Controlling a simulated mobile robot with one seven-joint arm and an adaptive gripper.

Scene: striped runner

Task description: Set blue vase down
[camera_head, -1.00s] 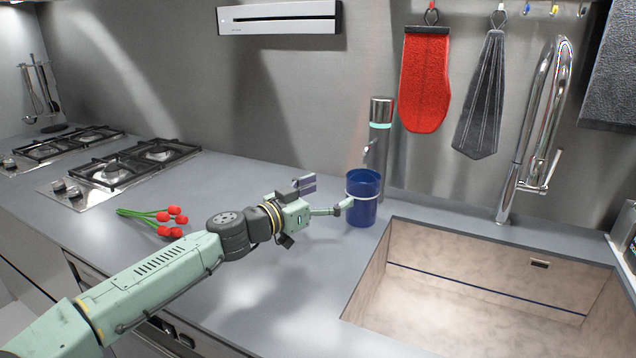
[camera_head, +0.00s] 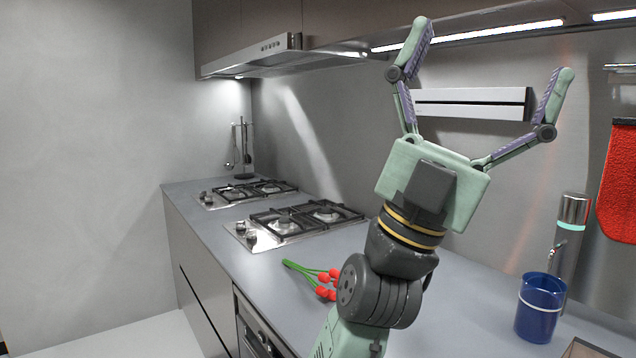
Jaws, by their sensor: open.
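The blue vase (camera_head: 537,312) is a dark blue cylinder with a pale band near its middle. It stands upright on the grey counter at the lower right, just in front of a metal bottle-like dispenser. My gripper (camera_head: 490,62) is raised high above the counter, up and to the left of the vase. Its two fingers are spread wide, point upward, and hold nothing. The gripper is well apart from the vase.
Gas hobs (camera_head: 305,219) are farther back. The dispenser (camera_head: 569,235) stands behind the vase. A range hood (camera_head: 262,62) and a wall-mounted white bar (camera_head: 470,97) are above. A sink edge shows at lower right.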

